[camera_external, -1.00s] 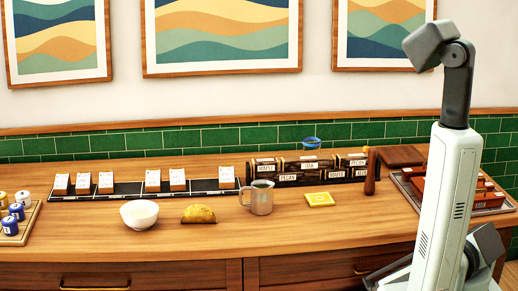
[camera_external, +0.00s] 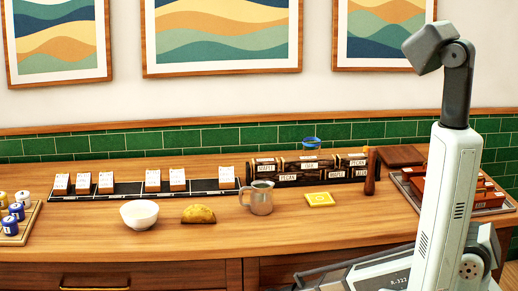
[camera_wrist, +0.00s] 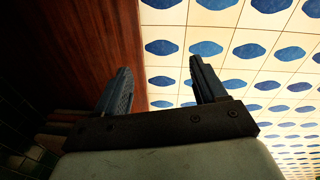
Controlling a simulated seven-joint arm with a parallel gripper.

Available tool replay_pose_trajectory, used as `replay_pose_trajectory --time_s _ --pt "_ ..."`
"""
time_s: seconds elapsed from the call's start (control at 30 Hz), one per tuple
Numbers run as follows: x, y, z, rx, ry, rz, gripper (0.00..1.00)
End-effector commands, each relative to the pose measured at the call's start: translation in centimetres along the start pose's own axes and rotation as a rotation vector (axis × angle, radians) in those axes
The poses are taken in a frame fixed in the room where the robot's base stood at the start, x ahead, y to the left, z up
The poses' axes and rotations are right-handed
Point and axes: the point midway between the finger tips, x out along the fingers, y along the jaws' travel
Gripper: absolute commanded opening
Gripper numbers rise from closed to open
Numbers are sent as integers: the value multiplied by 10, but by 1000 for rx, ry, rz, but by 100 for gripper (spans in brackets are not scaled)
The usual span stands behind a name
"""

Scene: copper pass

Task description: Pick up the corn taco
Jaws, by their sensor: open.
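The corn taco (camera_external: 199,214) is a yellow folded shell lying on the wooden counter in the external view, between a white bowl and a metal pitcher. My gripper (camera_wrist: 160,85) shows in the wrist view with its two dark fingers apart and nothing between them. Behind the fingers are a dark wooden surface and a patterned tile floor. The taco is not in the wrist view. In the external view my arm is at the lower right, in front of the counter, and the gripper itself does not show there.
A white bowl (camera_external: 139,213) stands left of the taco and a metal pitcher (camera_external: 262,198) right of it. A yellow square (camera_external: 320,199) lies further right. Labelled dark boxes (camera_external: 310,169) and a black rail (camera_external: 128,190) line the back. The counter front (camera_external: 200,245) is clear.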

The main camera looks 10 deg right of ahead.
Motion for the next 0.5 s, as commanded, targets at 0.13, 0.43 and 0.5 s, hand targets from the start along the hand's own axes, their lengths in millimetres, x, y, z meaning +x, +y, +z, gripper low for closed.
replay_pose_trajectory --time_s 0.13,0.43,0.5 --pt "-40 -3 -53 -149 43 17 71" --pt "-128 -29 -152 -465 127 54 71" --pt "-150 -38 -173 -538 147 64 71"
